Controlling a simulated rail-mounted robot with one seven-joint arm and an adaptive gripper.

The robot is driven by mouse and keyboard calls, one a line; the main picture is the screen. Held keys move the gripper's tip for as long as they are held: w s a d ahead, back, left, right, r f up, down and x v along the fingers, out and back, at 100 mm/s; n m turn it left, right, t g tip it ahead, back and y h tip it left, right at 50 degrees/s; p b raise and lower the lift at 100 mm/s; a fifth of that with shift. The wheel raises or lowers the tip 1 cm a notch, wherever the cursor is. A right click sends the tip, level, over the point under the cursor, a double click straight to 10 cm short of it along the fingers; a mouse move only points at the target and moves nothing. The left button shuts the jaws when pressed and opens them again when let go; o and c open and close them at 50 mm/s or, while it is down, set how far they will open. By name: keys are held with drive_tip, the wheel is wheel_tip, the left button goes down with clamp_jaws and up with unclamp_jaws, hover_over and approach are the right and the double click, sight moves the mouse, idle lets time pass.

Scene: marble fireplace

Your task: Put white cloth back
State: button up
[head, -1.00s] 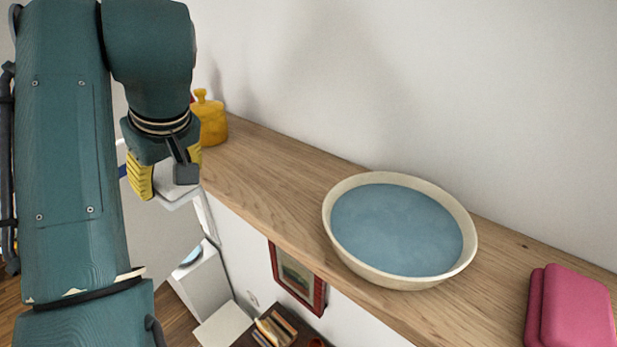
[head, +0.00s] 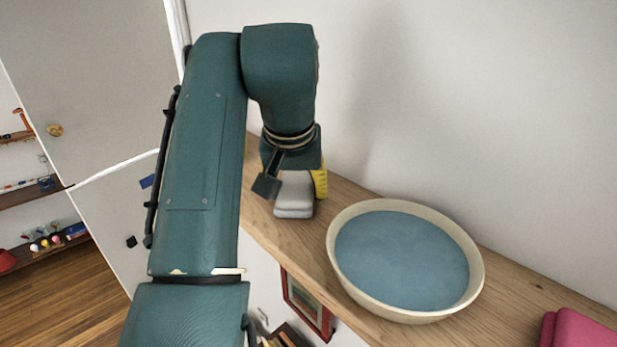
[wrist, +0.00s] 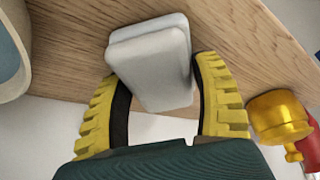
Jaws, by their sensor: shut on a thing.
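The white cloth (head: 294,198) is a folded, rounded pad over the wooden shelf, left of the basin in the head view. In the wrist view the cloth (wrist: 152,62) is between the two yellow fingers. My gripper (wrist: 160,80) is shut on it, one finger on each side. In the head view my gripper (head: 298,176) points down at the shelf, and my arm hides part of it. I cannot tell whether the cloth touches the wood.
The wooden shelf (head: 350,195) runs along the wall. A cream basin (head: 332,262) of bluish water stands right of my gripper, a pink folded cloth (head: 578,332) beyond it. In the wrist view a yellow pot (wrist: 278,112) and a red object (wrist: 308,148) are at the right.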

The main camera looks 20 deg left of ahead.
sight(294, 195)
drive_tip(key=o, duration=1.1)
drive_tip(key=shift+f, duration=0.1)
drive_tip(key=shift+o, duration=0.2)
drive_tip(key=v, duration=0.7)
drive_tip(key=shift+r, duration=0.3)
